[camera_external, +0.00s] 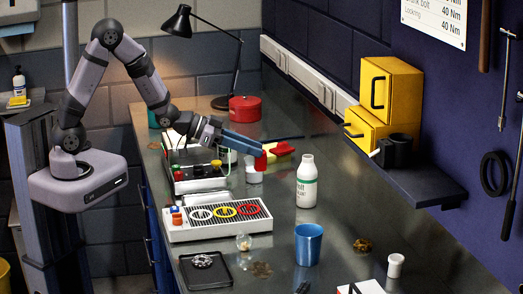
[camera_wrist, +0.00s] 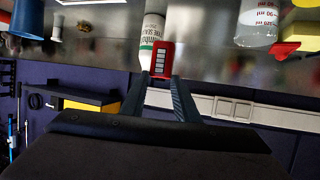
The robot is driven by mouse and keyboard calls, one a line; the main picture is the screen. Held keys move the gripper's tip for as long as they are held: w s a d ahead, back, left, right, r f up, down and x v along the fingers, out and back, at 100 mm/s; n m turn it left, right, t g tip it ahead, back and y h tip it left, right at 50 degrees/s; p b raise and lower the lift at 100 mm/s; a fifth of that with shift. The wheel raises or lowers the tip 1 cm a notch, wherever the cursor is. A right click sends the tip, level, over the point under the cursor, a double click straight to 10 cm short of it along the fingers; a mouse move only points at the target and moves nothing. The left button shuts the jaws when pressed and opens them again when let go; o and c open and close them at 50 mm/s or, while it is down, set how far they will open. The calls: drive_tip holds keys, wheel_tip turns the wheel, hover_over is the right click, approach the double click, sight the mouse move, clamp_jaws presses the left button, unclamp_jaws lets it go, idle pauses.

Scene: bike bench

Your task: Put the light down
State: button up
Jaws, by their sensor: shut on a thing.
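The light is a small red block with a row of pale segments on its face, seen in the wrist view (camera_wrist: 162,62). My gripper (camera_wrist: 163,80) is shut on it, with one dark finger on each side. In the external view my gripper (camera_external: 249,146) reaches over the bench, and the red light (camera_external: 261,161) shows at its tip. The light appears held above the bench top (camera_external: 340,215); the exact gap is hard to tell.
A white bottle (camera_external: 307,182) stands right of the light, and a clear measuring cup (camera_external: 252,171) stands close below it. A red-and-yellow item (camera_external: 281,149) lies just behind. A tray with coloured rings (camera_external: 216,219), a blue cup (camera_external: 308,243) and a black tray (camera_external: 204,272) stand nearer the front.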

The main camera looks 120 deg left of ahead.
drive_tip(key=shift+f+p, duration=0.3)
drive_tip(key=shift+f, duration=2.65)
drive_tip(key=shift+f+p, duration=0.35)
drive_tip(key=shift+f, duration=1.5)
drive_tip(key=shift+f, duration=0.1)
drive_tip(key=shift+f, duration=0.15)
drive_tip(key=o, duration=1.1)
drive_tip(key=shift+r, duration=0.25)
